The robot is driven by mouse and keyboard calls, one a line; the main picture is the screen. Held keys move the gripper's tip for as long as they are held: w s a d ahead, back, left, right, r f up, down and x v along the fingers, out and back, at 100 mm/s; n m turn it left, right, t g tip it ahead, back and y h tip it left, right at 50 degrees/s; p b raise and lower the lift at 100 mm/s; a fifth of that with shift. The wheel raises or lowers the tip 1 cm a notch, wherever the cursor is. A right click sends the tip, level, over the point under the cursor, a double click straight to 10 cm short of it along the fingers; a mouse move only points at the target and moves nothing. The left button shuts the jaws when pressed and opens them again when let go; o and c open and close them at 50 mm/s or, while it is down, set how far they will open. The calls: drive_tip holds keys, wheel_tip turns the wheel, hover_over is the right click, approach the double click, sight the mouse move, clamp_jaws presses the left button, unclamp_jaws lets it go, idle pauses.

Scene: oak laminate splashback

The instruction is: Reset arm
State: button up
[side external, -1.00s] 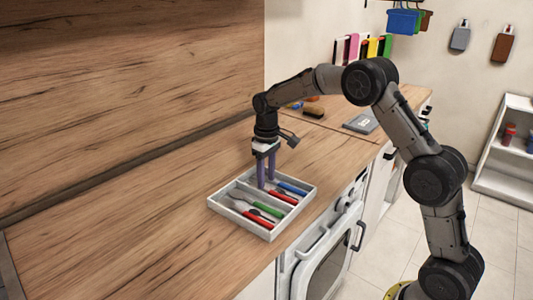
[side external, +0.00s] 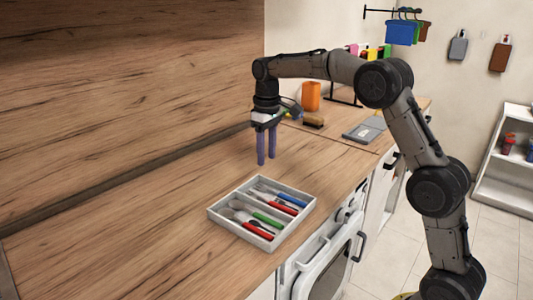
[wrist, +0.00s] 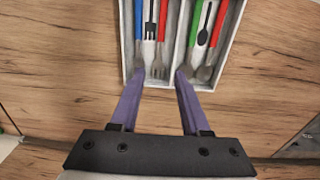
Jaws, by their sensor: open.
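My gripper (side external: 266,163) is open and empty, its purple fingers pointing down above the wooden counter, behind the cutlery tray. In the wrist view the two fingers (wrist: 158,72) stand apart, with nothing between them. The white cutlery tray (side external: 228,229) rests on the counter near its front edge. It holds several utensils with blue, red, green and dark handles. The wrist view shows the tray (wrist: 128,45) just beyond the fingertips, with utensils lying lengthwise in its compartments.
The wooden counter (side external: 130,225) is clear to the left of the tray. An orange container (side external: 311,96), a brown brush-like item (side external: 313,121) and a grey flat object (side external: 363,130) stand or lie farther back. An oven (side external: 330,270) is below the counter's front edge.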

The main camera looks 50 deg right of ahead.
drive_tip(key=s+a+r+t, duration=0.2)
drive_tip(key=s+a+r, duration=0.1)
drive_tip(key=s+r, duration=0.45)
drive_tip(key=s+a+r+t, duration=0.1)
drive_tip(key=s+a+r, duration=0.2)
drive_tip(key=s+r, duration=0.45)
drive_tip(key=s+a+f+t, duration=0.2)
drive_tip(key=s+f, duration=1.1)
drive_tip(key=s, duration=0.5)
drive_tip(key=shift+f+m, duration=0.35)
drive_tip(key=shift+m, duration=0.05)
